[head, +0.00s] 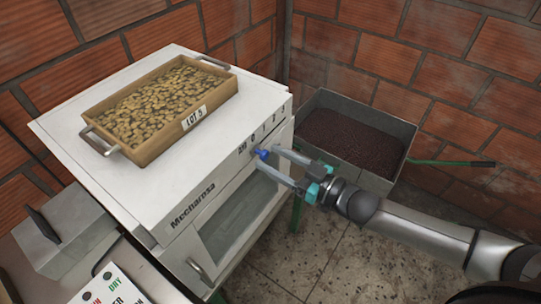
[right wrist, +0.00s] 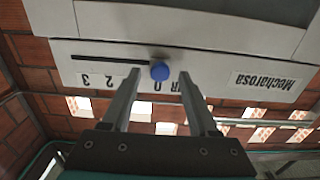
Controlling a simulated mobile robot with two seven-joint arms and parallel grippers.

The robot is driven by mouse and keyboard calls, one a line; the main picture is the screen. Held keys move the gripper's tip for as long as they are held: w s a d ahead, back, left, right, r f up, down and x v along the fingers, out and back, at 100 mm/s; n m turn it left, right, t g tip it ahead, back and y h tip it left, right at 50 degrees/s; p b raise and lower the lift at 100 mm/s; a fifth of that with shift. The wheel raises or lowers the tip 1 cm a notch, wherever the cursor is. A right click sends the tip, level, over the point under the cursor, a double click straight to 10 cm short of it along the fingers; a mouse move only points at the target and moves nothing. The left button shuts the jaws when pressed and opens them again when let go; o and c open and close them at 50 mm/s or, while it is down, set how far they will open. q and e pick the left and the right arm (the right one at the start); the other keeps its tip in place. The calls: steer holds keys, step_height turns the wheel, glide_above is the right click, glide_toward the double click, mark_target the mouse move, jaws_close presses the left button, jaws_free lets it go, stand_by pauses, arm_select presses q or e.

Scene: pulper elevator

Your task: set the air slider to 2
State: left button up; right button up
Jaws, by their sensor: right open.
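The air slider's blue knob (head: 263,154) is on the front of the white Mecharosa machine (head: 165,205). The printed scale (head: 265,129) reads AIR 0 1 2 3. In the right wrist view the blue knob (right wrist: 160,71) is at the 0 end of the dark slot (right wrist: 105,60); the 1 is hidden behind a finger. My right gripper (head: 267,157) is open, with its fingers on either side of the knob. In the right wrist view a gap shows between the knob and each finger of the gripper (right wrist: 162,74). My left gripper is not in view.
A wooden tray (head: 165,150) of pale beans labelled LOT 5 sits on the machine. A metal bin (head: 391,128) of dark beans with a green handle (head: 450,163) stands to the right. Brick walls (head: 450,60) close the corner behind. Floor (head: 340,255) is free at the front.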

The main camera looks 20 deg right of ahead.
steer(key=shift+w+a, duration=0.4)
steer(key=shift+w, duration=0.1)
jaws_close()
stand_by(1.3)
